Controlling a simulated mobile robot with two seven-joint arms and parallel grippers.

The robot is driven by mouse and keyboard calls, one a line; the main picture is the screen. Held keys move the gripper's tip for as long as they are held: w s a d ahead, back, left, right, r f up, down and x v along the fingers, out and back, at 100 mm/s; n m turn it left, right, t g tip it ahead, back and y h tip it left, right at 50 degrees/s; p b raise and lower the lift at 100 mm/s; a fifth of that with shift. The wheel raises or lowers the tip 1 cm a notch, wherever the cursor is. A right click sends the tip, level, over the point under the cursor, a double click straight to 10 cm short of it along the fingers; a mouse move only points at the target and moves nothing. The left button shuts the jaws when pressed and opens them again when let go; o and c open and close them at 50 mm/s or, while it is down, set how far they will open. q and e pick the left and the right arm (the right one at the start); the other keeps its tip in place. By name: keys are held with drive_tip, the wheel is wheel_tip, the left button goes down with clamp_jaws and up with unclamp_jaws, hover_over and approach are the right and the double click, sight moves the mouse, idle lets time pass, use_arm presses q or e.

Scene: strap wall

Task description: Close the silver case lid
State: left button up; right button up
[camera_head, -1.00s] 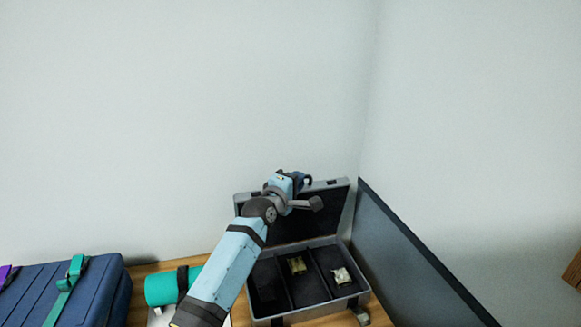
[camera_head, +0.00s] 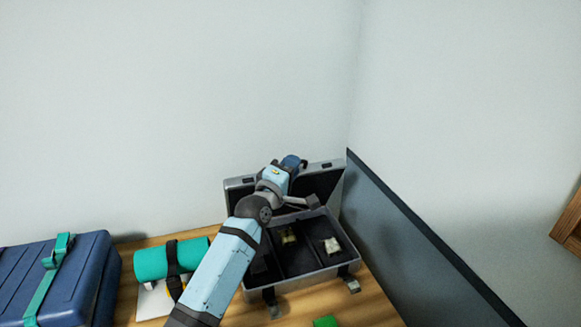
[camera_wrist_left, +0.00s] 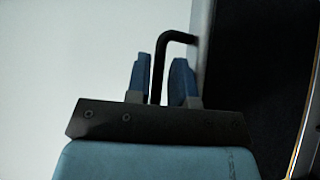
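The silver case (camera_head: 310,279) stands on the wooden table with its lid (camera_head: 236,184) raised at the back. My left gripper (camera_head: 300,162) is at the lid's top edge, and my left arm crosses in front of the lid and the case's left side. In the left wrist view, the two blue fingers (camera_wrist_left: 160,78) stand apart on either side of a black bent bar (camera_wrist_left: 158,62), which runs to the lid's edge (camera_wrist_left: 199,50) and looks like a handle. A narrow gap shows beside the bar; firm contact cannot be seen. My right gripper is out of view.
The dark-lined case holds two small pale objects (camera_head: 332,246). Two latches (camera_head: 352,285) hang at its front. A teal roll (camera_head: 151,264) with a black strap and a blue case (camera_head: 82,290) stand left. A green item (camera_head: 326,321) lies in front. A dark wall panel (camera_head: 395,225) bounds the right.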

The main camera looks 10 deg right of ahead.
use_arm(q)
drive_tip(key=b+v, duration=0.1)
drive_tip(key=v, duration=1.2)
drive_tip(key=shift+s+a, duration=0.15)
drive_tip(key=shift+s, duration=0.2)
drive_tip(key=shift+f, duration=0.1)
